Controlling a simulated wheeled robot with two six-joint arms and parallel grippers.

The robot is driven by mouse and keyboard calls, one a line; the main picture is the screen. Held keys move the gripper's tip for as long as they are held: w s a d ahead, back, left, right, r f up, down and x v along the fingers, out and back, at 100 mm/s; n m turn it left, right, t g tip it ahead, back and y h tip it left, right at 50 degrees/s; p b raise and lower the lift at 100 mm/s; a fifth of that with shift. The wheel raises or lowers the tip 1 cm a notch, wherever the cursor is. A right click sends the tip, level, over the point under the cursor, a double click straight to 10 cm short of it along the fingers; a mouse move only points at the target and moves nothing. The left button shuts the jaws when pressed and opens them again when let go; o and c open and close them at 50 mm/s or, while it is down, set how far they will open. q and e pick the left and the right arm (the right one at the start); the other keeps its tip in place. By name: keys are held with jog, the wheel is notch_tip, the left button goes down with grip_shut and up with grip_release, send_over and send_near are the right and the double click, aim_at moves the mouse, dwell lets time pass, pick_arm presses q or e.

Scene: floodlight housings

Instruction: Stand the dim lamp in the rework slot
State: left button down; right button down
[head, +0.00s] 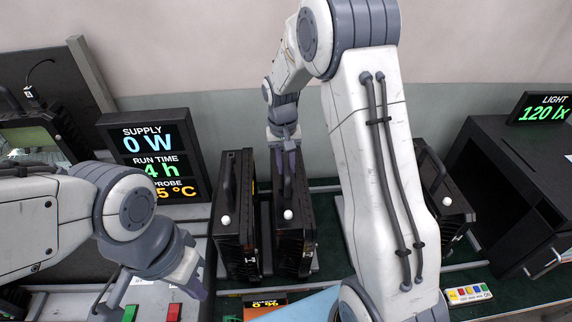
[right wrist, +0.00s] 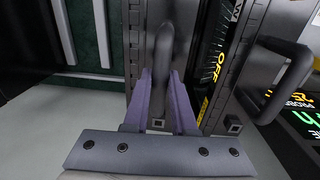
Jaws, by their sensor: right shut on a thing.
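Black finned floodlight housings with top handles stand in a row. My right gripper (head: 287,160) is shut on the handle of the middle lamp (head: 295,235), which stands upright. In the right wrist view my purple fingers (right wrist: 163,100) sit on either side of its dark handle (right wrist: 163,50). Another lamp (head: 235,235) stands just to the left. A third lamp (head: 446,205) stands right of my right arm, partly hidden by it. All look unlit, so I cannot tell which is dim. My left gripper (head: 190,285) hangs at lower left; its jaws are unclear. I cannot make out the rework slot.
A readout panel (head: 150,150) shows supply 0 W. A black cabinet (head: 510,200) stands at right, with a light display (head: 545,108) reading 120 lx. Green and red buttons (head: 174,312) and a coloured button strip (head: 468,294) lie in front. Another dark housing (head: 40,115) is at far left.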

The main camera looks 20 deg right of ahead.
jog(key=shift+f, duration=0.3)
dwell(0.8)
jog(key=c, duration=0.6)
grip_release()
jog(key=shift+f, duration=0.1)
jog(key=shift+c, duration=0.2)
jog(key=shift+s+f, duration=0.15)
jog(key=shift+r+b, duration=0.3)
jog(key=shift+b, duration=0.1)
jog(key=r, duration=0.3)
jog(key=r+b, duration=0.1)
jog(key=r, duration=0.2)
jog(key=r+b, duration=0.1)
jog(key=r, duration=0.2)
jog(key=shift+w+a, duration=0.25)
jog(key=s+a+n+b, duration=0.3)
jog(key=s+a+n, duration=0.2)
jog(key=s+a, duration=0.65)
jog(key=s+a+f+n+b, duration=0.1)
jog(key=s+a+f+n, duration=0.1)
jog(key=s, duration=0.6)
jog(key=s+a+f+n+y+b, duration=0.1)
jog(key=s+a+f+n, duration=0.1)
jog(key=s+f, duration=0.3)
jog(key=s+n, duration=0.1)
jog(key=s, duration=0.3)
jog(key=shift+s+a+n+y, duration=0.25)
jog(key=shift+s+n+y, duration=0.05)
